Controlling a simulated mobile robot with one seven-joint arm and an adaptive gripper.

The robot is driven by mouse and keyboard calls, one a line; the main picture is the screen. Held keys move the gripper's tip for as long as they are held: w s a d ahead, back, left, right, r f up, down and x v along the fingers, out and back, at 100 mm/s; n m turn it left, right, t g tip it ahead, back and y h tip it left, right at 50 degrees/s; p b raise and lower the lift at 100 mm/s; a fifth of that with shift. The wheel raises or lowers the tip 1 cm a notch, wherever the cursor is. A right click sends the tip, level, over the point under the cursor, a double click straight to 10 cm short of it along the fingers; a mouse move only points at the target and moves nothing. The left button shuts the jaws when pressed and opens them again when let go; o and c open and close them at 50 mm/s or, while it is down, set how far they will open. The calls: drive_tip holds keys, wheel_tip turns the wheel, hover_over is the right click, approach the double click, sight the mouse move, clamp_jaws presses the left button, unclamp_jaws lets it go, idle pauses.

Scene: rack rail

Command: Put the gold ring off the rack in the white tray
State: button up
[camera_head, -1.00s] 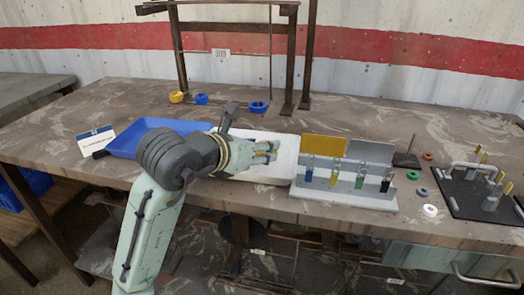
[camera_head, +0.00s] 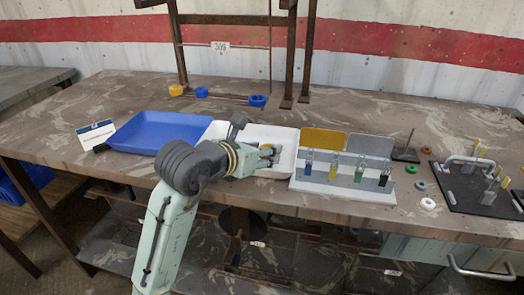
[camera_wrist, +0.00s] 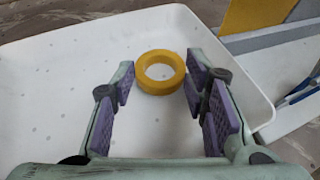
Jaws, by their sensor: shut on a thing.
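The gold ring (camera_wrist: 161,72) is a thick, round band. In the wrist view it sits between the two purple-padded fingertips of my gripper (camera_wrist: 161,82), which press on its left and right sides. My gripper (camera_head: 268,154) is over the right part of the white tray (camera_head: 285,133) in the head view. The tray floor (camera_wrist: 60,90) lies behind the ring in the wrist view. I cannot tell whether the ring touches the floor or is held just above it. In the head view my fingers mostly cover the ring.
A blue tray (camera_head: 160,132) adjoins the white tray on the left. A stand with hanging padlocks (camera_head: 335,175) is close on its right. A dark metal rack frame (camera_head: 288,55) stands behind, with a yellow piece (camera_head: 176,90) and blue pieces by it. Loose rings (camera_head: 428,204) lie further right.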

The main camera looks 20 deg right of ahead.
drive_tip(key=shift+s+f+b, duration=0.1)
drive_tip(key=shift+f+b, duration=0.5)
drive_tip(key=shift+b, duration=0.05)
drive_tip(key=o, duration=0.9)
drive_tip(key=shift+r+p, duration=0.7)
drive_tip(key=shift+p, duration=0.5)
drive_tip(key=b+v, duration=0.2)
drive_tip(key=v, duration=1)
